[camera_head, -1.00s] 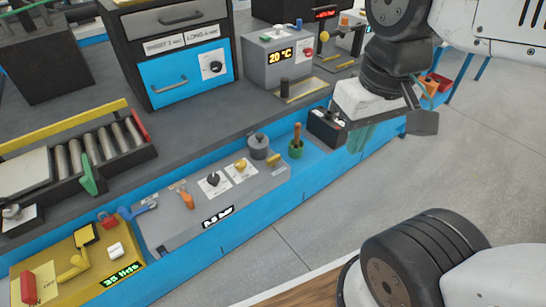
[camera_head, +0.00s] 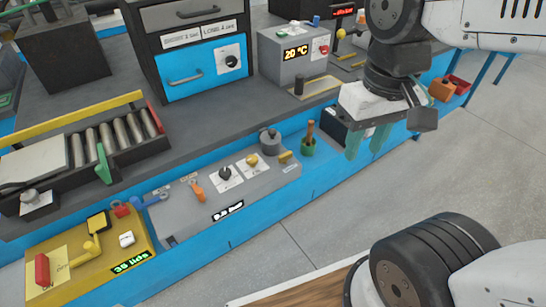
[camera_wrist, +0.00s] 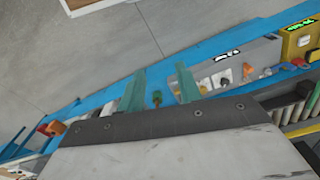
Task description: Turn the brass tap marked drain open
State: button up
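A brass-yellow tap (camera_head: 252,160) sits on a white label plate on the grey panel (camera_head: 190,223) along the bench's front. Its marking is too small to read. A black knob (camera_head: 225,173) on a similar plate is just left of it. A small yellow handle (camera_head: 285,157) is to its right. My gripper (camera_head: 366,150) is open and empty, to the right of the panel and well apart from the tap. In the wrist view its two green fingers stand apart (camera_wrist: 160,70), with the panel (camera_wrist: 235,62) beyond at the right.
Orange (camera_head: 198,194) and blue (camera_head: 156,197) handles are at the panel's left. A grey cylinder (camera_head: 270,142) and a green pot with a brown handle (camera_head: 308,147) stand near its right end. A yellow box (camera_head: 75,268) is at the left. Floor (camera_head: 460,180) is clear in front.

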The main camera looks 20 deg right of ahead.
jog(key=w+f+m+g, duration=0.2)
jog(key=w+f, duration=0.4)
jog(key=w, duration=0.3)
jog(key=m+t, duration=0.1)
jog(key=m, duration=1.1)
send_over(285, 154)
jog(key=f, duration=1.2)
jog(key=shift+s, duration=0.3)
jog(key=shift+w+f+m+t, duration=0.1)
jog(key=shift+w+m+t, duration=0.2)
jog(key=shift+m+t, duration=0.1)
notch_tip(285, 154, down, 8)
jog(key=shift+r, duration=0.15)
grip_shut()
